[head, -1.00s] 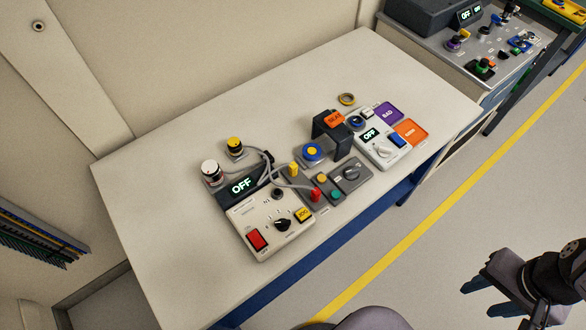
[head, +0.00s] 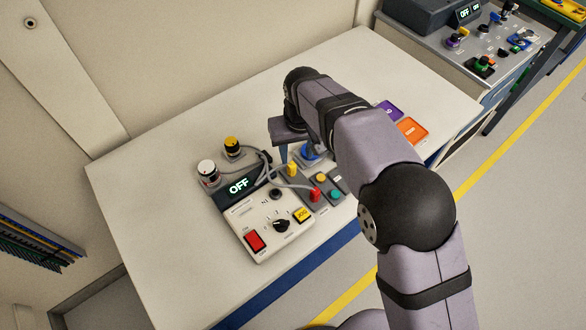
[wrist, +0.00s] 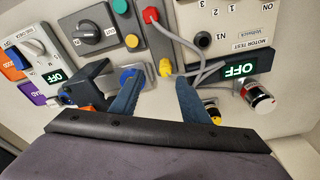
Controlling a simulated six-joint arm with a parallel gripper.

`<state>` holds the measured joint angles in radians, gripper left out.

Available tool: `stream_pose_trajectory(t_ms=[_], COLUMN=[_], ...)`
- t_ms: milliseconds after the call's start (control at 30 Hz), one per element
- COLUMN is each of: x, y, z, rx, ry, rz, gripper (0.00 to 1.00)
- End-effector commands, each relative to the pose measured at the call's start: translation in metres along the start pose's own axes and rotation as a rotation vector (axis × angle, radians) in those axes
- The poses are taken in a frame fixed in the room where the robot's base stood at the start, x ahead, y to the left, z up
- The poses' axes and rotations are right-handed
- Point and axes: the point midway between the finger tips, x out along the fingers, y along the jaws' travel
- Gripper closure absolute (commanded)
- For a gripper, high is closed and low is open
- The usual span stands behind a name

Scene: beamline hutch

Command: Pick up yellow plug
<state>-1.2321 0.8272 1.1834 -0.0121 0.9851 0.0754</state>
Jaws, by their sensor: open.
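The yellow plug (head: 292,170) stands upright near the back edge of a small grey socket panel (head: 325,205), with a grey cable running to it. In the wrist view the yellow plug (wrist: 165,67) appears just beyond and between my fingertips, not held. My gripper (wrist: 157,84) is open and empty, its blue fingers pointing at the panel. In the head view my gripper (head: 290,150) hangs above and behind the plug, and my arm hides much of it. A red plug (wrist: 150,14) sits on the same panel, also cabled.
The motor test box (head: 262,225) with its OFF display is left of the plug. A blue round button (head: 309,152) is close behind it, partly covered by my finger in the wrist view. The table's left part is clear.

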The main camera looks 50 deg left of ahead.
Motion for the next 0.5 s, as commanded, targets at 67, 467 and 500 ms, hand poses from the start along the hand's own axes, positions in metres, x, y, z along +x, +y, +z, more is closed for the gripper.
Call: stream_pose_trajectory(t_ms=[67,467,500], x=[0.002,0.021,0.022], y=[-0.008,-0.010,-0.010], z=[-0.002,-0.003,-0.003], rx=[-0.014,-0.015,-0.015], ry=[0.003,0.002,0.003], rz=[-0.002,-0.002,-0.002], gripper=[0.58,0.58,0.58])
